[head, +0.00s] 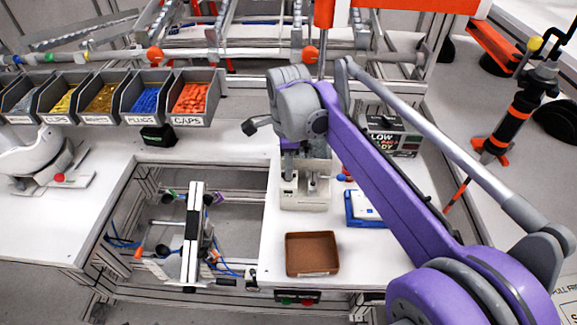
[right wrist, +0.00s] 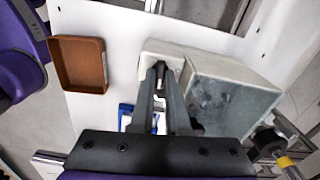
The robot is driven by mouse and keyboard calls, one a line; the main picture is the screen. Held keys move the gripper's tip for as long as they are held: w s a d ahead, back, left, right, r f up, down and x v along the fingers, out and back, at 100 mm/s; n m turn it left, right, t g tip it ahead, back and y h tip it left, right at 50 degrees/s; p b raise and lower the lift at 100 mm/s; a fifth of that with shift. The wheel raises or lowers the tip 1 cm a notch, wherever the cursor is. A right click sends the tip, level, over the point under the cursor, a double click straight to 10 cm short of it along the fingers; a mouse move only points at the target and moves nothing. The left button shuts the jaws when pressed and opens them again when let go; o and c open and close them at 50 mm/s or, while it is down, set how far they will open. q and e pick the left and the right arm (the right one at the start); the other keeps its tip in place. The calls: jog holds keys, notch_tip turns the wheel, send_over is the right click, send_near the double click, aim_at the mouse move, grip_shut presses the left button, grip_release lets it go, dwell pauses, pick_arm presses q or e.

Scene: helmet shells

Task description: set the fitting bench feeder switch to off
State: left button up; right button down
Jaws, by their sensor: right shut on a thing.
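In the head view a pale feeder unit (head: 305,201) stands on the white bench, partly hidden behind my right wrist. My right gripper is at this unit, its jaws mostly hidden by the wrist in the head view. In the right wrist view the two dark fingers of my right gripper (right wrist: 161,72) converge at the pale unit (right wrist: 150,52) and are shut on a small part there, seemingly the feeder switch. The switch itself is too small and covered to read its position. My left gripper is not in view.
A brown tray (head: 312,254) sits in front of the unit, also in the right wrist view (right wrist: 81,64). A blue-edged tray (head: 352,211) lies to its right. A box marked LOW and READY (head: 393,139) stands behind. Parts bins (head: 190,118) line the left back.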

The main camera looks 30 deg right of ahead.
jog(key=shift+m, duration=0.6)
jog(key=c, duration=0.9)
grip_release()
jog(key=shift+r, duration=0.1)
notch_tip(320, 180, up, 11)
jog(key=shift+f+p, duration=0.2)
jog(key=shift+p, duration=0.2)
